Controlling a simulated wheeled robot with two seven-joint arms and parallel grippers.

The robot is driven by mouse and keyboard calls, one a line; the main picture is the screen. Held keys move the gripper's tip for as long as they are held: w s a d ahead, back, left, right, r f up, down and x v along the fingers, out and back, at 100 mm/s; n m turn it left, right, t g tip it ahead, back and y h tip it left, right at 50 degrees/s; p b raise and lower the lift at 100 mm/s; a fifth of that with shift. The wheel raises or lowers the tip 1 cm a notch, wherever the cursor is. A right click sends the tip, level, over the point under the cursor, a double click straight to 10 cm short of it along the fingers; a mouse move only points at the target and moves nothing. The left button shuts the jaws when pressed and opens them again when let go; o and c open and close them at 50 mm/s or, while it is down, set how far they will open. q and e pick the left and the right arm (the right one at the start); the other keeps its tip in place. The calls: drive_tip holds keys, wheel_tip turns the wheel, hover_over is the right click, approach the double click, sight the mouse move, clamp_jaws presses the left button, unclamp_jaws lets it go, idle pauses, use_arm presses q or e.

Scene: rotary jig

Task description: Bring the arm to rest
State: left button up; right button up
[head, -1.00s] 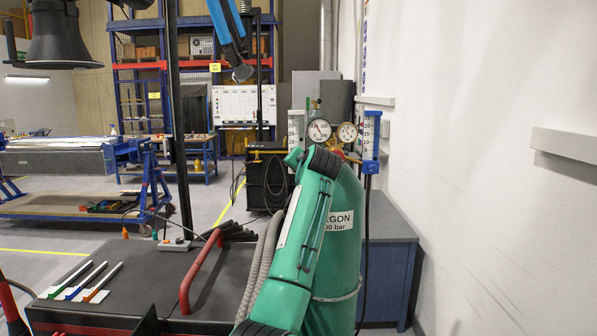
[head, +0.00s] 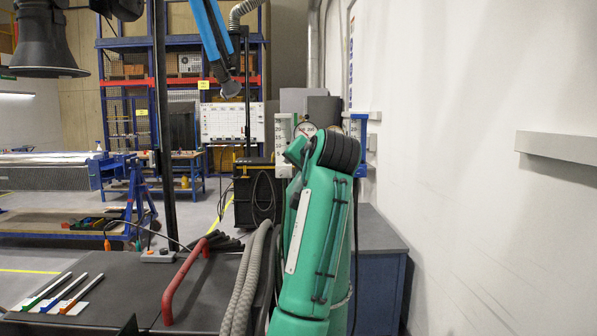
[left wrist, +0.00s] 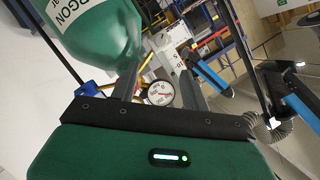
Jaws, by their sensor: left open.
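My green arm (head: 312,225) rises from the bottom middle of the head view, with its black ribbed joint (head: 341,151) at the top. I cannot make out the gripper at its end in the head view. In the left wrist view, my left gripper (left wrist: 160,68) shows two grey fingers set apart, with nothing between them. A round gauge (left wrist: 160,93) shows through the gap, beyond the fingers. My right gripper is in neither view.
A green argon cylinder (left wrist: 93,35) is close to the fingers in the left wrist view, mostly hidden behind my arm in the head view. A black cart top (head: 118,282) with a red handle (head: 184,283) is at left. A white wall (head: 460,130) bounds the right.

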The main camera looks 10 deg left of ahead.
use_arm(q)
drive_tip(key=w+f+m+g+h, duration=0.15)
drive_tip(key=w+f, duration=0.25)
drive_tip(key=f, duration=1.3)
drive_tip(key=w+f+m+h, duration=0.15)
drive_tip(key=w+f, duration=0.25)
drive_tip(key=f, duration=1.3)
drive_tip(key=s+f+g+h, duration=0.1)
drive_tip(key=s+f, duration=0.3)
drive_tip(key=f, duration=0.8)
drive_tip(key=s+f+g+h, duration=0.1)
drive_tip(key=s+f, duration=0.2)
drive_tip(key=f, duration=1)
drive_tip(key=s+f+g+h, duration=0.1)
drive_tip(key=s+f, duration=0.3)
drive_tip(key=f, duration=0.8)
drive_tip(key=s+a+f+g+h, duration=0.15)
drive_tip(key=s+f+g, duration=0.25)
drive_tip(key=s+f, duration=2.3)
drive_tip(key=s+a+f+n+g, duration=0.1)
drive_tip(key=s+f, duration=0.3)
drive_tip(key=s, duration=0.9)
drive_tip(key=s+a+f+n+g, duration=0.1)
drive_tip(key=s+a+f, duration=0.2)
drive_tip(key=s, duration=1)
drive_tip(key=s+a+f+n+g, duration=0.1)
drive_tip(key=s+f, duration=0.4)
drive_tip(key=s, duration=0.8)
drive_tip(key=shift+s+a, duration=0.3)
drive_tip(key=shift+a, duration=0.55)
